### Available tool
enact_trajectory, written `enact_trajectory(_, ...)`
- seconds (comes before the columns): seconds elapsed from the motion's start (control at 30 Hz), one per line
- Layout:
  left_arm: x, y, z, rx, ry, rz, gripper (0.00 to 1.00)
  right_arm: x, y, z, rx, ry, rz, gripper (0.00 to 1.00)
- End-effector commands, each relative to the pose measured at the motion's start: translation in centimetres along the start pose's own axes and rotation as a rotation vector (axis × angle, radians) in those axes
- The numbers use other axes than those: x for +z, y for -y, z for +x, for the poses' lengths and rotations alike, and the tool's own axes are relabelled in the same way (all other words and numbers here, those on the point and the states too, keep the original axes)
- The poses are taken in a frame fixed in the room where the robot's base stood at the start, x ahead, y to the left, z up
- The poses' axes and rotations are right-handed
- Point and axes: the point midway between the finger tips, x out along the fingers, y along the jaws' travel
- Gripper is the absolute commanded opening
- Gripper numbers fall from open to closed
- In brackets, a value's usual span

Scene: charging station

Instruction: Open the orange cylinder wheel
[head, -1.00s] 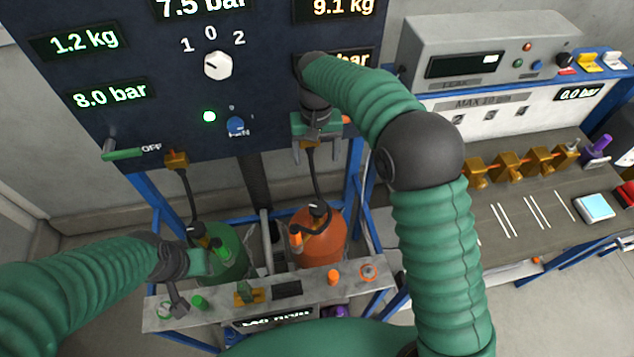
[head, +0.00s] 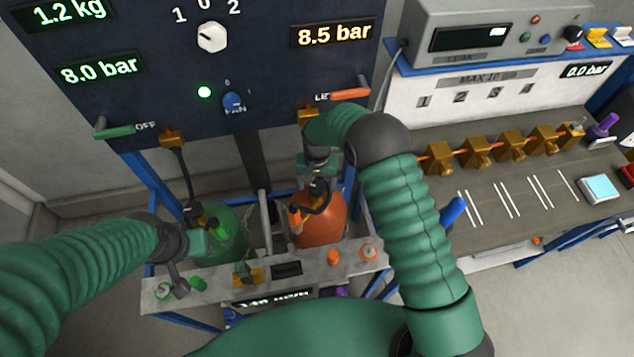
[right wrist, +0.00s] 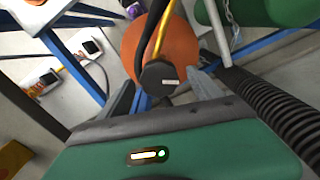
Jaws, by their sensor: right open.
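The orange cylinder (head: 322,232) stands in the rack below the dark panel, beside a green cylinder (head: 225,240). Its black round top (right wrist: 158,77), with a small white label, shows in the right wrist view against the orange body. I take this top for the wheel. My right gripper (head: 318,172) is above the cylinder, pointing down. In the right wrist view its two fingers (right wrist: 163,92) are apart, one on each side of the black top; contact cannot be told. My left gripper (head: 176,284) is low at the left, by the shelf; its fingers are too small to judge.
The dark panel (head: 270,80) with knobs, displays and an orange lever (head: 350,95) rises behind. A black hose (head: 328,203) runs at the orange cylinder's top. A grey shelf (head: 215,288) with small fittings is in front. A workbench (head: 500,180) with brass valves stands right.

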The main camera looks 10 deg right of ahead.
Motion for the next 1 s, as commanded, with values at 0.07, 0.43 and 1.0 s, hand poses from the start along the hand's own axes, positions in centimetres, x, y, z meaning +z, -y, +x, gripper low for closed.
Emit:
enact_trajectory(0.07, -0.01, 0.00, -0.07, 0.000, 0.000, 0.000, 0.36, 0.01, -0.01, 0.36, 0.000, 0.000, 0.000, 0.75)
enact_trajectory(0.43, 0.00, 0.00, -0.04, 0.000, 0.000, 0.000, 0.36, -0.02, 0.00, 0.47, 0.000, 0.001, -0.001, 0.56)
enact_trajectory(1.0, 0.02, 0.00, 0.07, 0.000, 0.000, 0.000, 0.36, -0.01, 0.05, 0.42, -0.001, 0.000, -0.023, 0.12)
